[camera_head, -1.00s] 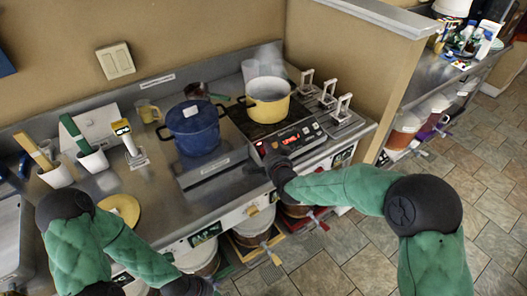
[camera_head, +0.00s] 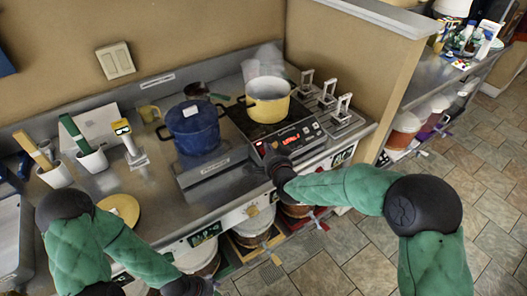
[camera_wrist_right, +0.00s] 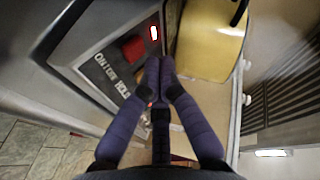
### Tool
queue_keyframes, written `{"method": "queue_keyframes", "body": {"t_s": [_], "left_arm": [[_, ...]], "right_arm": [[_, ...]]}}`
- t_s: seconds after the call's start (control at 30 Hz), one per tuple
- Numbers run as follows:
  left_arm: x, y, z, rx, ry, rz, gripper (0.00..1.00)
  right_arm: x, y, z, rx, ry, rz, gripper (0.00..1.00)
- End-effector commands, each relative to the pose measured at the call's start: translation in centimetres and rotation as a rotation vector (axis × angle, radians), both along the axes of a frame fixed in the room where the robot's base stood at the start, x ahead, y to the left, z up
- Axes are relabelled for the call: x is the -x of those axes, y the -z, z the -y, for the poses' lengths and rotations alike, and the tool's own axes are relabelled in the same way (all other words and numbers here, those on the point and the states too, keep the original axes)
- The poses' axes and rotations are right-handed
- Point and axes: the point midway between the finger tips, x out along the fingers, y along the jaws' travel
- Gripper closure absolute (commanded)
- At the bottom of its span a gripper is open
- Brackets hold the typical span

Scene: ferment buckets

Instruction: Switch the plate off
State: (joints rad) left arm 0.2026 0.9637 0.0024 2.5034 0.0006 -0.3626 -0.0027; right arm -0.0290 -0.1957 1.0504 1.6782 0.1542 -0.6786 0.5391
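The hot plate (camera_head: 246,128) is a black cooktop with a sloped front control panel (camera_head: 290,138), and red lights show on that panel. A yellow pot (camera_head: 268,100) stands on it. My right gripper (camera_wrist_right: 158,62) is at the left part of the panel. In the right wrist view its two fingers meet at the tips, with nothing seen between them. The tips are beside a red square button (camera_wrist_right: 133,48) and a lit red indicator (camera_wrist_right: 154,32), near the printed words "ON/OFF HOLD". I cannot tell whether they touch the panel.
A blue pot (camera_head: 193,126) stands left of the plate. White cups with utensils (camera_head: 92,160) and a yellow disc (camera_head: 120,210) are further left. Metal stands (camera_head: 326,92) are at the right, by a partition wall (camera_head: 385,75). Buckets (camera_head: 252,228) sit below the counter.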

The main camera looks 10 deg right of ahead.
Motion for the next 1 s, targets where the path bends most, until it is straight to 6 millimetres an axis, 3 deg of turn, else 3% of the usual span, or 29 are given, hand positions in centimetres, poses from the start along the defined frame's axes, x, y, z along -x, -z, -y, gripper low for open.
{"method": "queue_keyframes", "body": {"t_s": [0.23,1.0], "left_arm": [[0.0,1.0,0.0,0.0,0.0,0.0,0.47],[0.0,1.3,0.0,0.0,0.0,0.0,0.47]], "right_arm": [[-0.3,0.7,-0.1,0.0,0.0,0.0,1.0],[-0.5,1.0,-0.2,0.0,0.0,0.0,1.0]]}}
